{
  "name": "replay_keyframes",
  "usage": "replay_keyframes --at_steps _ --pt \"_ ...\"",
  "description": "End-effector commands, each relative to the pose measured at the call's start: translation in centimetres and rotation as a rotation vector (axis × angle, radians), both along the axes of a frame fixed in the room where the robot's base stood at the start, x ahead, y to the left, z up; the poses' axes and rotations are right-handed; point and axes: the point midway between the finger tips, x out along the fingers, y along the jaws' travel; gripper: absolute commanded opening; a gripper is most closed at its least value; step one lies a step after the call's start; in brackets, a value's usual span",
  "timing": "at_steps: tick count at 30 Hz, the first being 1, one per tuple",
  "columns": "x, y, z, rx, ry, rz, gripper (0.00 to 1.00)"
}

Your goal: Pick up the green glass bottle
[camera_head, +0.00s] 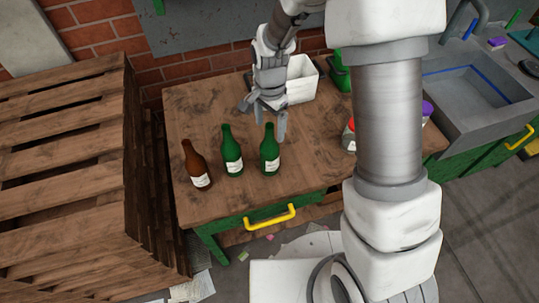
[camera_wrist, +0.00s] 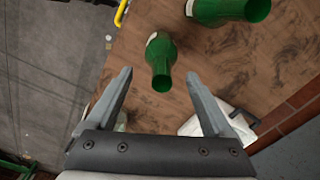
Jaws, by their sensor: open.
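Two green bottles with white labels stand upright on the wooden table (camera_head: 315,155): the left green bottle (camera_head: 231,150) and the right green bottle (camera_head: 269,150). A brown bottle (camera_head: 196,165) stands left of them. My gripper (camera_head: 265,122) is open and empty, above the table just behind the green bottles. In the wrist view, my gripper (camera_wrist: 160,88) has one green bottle (camera_wrist: 161,60) just beyond and between its fingertips, not touching. The other green bottle (camera_wrist: 228,10) is at the top edge, partly cut off.
A white bin (camera_head: 301,82) stands on the table behind my gripper. A wooden slatted crate (camera_head: 65,150) stands left of the table. A jar with a red lid (camera_head: 349,137) is partly hidden by my arm. A sink (camera_head: 465,85) is at the right.

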Motion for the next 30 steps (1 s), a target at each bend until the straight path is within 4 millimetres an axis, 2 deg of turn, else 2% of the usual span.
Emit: replay_keyframes --at_steps 12,22,23,30 --pt "0.1 0.2 -4.5 -0.001 0.003 0.000 0.86" --pt "0.2 0.2 -5.1 0.000 0.000 0.001 0.86" --pt "0.2 0.2 -5.1 0.000 0.000 0.001 0.82" --pt "0.2 0.2 -5.1 0.000 0.000 0.001 0.39"
